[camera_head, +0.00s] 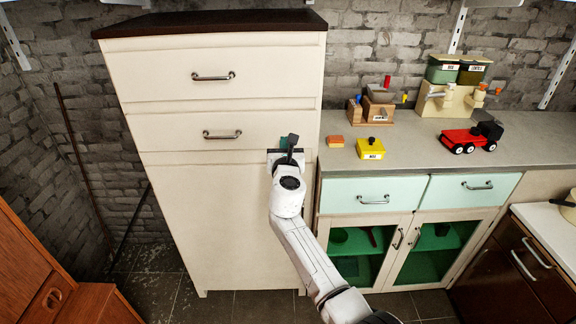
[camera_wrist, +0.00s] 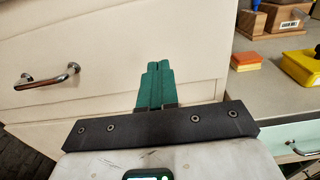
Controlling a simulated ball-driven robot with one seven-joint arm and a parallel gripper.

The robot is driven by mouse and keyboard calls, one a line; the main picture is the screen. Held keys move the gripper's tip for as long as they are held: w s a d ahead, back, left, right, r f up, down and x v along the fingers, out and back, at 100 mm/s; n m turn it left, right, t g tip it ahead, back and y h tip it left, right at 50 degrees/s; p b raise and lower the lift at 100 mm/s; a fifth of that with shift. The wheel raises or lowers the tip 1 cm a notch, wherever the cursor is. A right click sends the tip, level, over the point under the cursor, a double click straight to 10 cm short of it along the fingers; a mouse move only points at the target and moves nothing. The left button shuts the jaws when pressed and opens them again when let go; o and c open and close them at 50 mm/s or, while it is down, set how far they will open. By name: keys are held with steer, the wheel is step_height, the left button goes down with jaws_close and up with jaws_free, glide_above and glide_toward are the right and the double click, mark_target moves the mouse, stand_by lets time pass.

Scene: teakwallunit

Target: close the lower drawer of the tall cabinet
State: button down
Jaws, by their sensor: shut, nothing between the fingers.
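The tall cabinet (camera_head: 225,220) is cream-white with a dark top. Its lower drawer (camera_head: 165,132) has a metal bar handle (camera_head: 222,135) and looks flush or nearly flush with the cabinet front; I cannot tell if a small gap remains. In the wrist view the lower drawer front (camera_wrist: 110,40) fills the left, with its handle (camera_wrist: 47,76) at the far left. My gripper (camera_head: 285,142) is at the right part of this drawer front, right of the handle. Its green fingers (camera_wrist: 154,84) are together and empty, pointing at the front. Whether they touch it is unclear.
The upper drawer (camera_head: 210,70) looks shut. A grey counter (camera_head: 420,150) stands right of the cabinet, holding a red toy truck (camera_head: 468,140), a yellow box (camera_head: 370,149) and an orange block (camera_head: 335,141). Mint drawers (camera_head: 345,195) sit below it. A wooden cabinet (camera_head: 30,270) stands at lower left.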

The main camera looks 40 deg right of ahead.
steer(key=p+v, duration=0.1)
steer(key=v, duration=0.9)
steer(key=shift+s, duration=0.1)
steer(key=s+f+m+g+y, duration=0.2)
steer(key=s+f+m+g, duration=0.2)
steer(key=s+f+m, duration=0.5)
steer(key=s+f+m+g+y, duration=0.1)
steer(key=s+f+m+g, duration=0.3)
steer(key=s+f+m, duration=0.5)
steer(key=s+a+f+m+g+y, duration=0.1)
steer(key=s+a+m, duration=0.4)
steer(key=s, duration=0.6)
steer(key=s+a+f+m+g+y, duration=0.2)
steer(key=s+a+m+g+y, duration=0.2)
steer(key=s, duration=0.7)
steer(key=shift+a+f+m+g+y, duration=0.25)
steer(key=shift+a+m+y, duration=0.35)
steer(key=shift+m+y, duration=0.55)
